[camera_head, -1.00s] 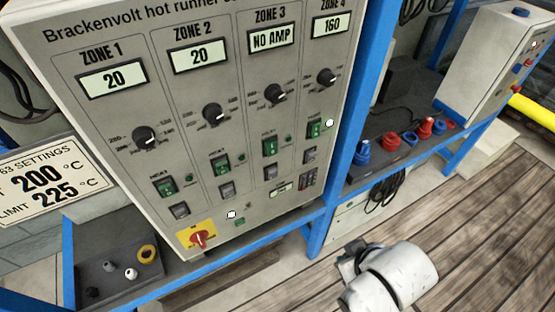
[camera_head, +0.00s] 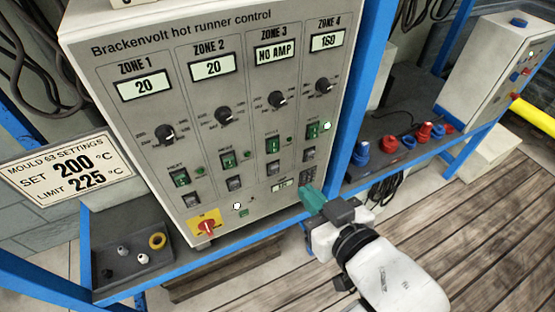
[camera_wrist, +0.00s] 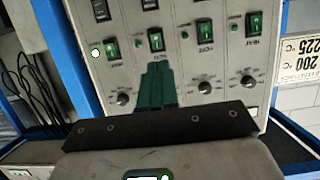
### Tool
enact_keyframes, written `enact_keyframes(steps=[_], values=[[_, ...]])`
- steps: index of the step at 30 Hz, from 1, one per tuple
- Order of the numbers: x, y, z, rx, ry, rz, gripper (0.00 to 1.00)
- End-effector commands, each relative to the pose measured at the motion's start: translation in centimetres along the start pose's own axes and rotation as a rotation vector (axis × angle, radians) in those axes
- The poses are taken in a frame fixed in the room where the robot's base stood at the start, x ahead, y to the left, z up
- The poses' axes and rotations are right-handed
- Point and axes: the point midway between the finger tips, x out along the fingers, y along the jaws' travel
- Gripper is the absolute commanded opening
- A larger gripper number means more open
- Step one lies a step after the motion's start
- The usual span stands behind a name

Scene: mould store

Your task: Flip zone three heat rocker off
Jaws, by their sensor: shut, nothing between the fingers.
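The control panel (camera_head: 215,100) stands upright with columns for zones 1 to 4. The zone three heat rocker (camera_head: 273,144) is a green switch below the zone 3 dial; the zone 3 display (camera_head: 275,52) reads NO AMP. In the wrist view the panel appears upside down, and the zone three rocker (camera_wrist: 156,40) lies just beyond my fingertips. My gripper (camera_head: 306,191) is shut and empty, its teal fingers before the panel's lower right corner. It also shows in the wrist view (camera_wrist: 155,68). The gap between fingertips and panel is hard to judge.
Neighbouring heat rockers for zone 2 (camera_head: 227,159) and zone 4 (camera_head: 313,130) sit close by. A white lamp glows beside zone 4's rocker. A red rotary switch (camera_head: 208,226) is at lower left. A blue frame post (camera_head: 362,90) rises at the panel's right.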

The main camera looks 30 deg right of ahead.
Motion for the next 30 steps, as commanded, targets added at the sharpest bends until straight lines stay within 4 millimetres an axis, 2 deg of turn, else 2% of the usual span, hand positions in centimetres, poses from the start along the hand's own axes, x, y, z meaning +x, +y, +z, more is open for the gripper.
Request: enact_keyframes(steps=[8, 18, 24, 30], values=[[2.5, 0.0, 0.2, 0.000, 0.005, 0.001, 0.00], [9.1, 0.1, -0.1, -0.001, -0.001, 0.002, 0.00], [12.2, 0.1, -0.1, 0.000, -0.002, 0.001, 0.00], [13.7, 0.1, 0.0, 0.000, -0.001, 0.001, 0.00]])
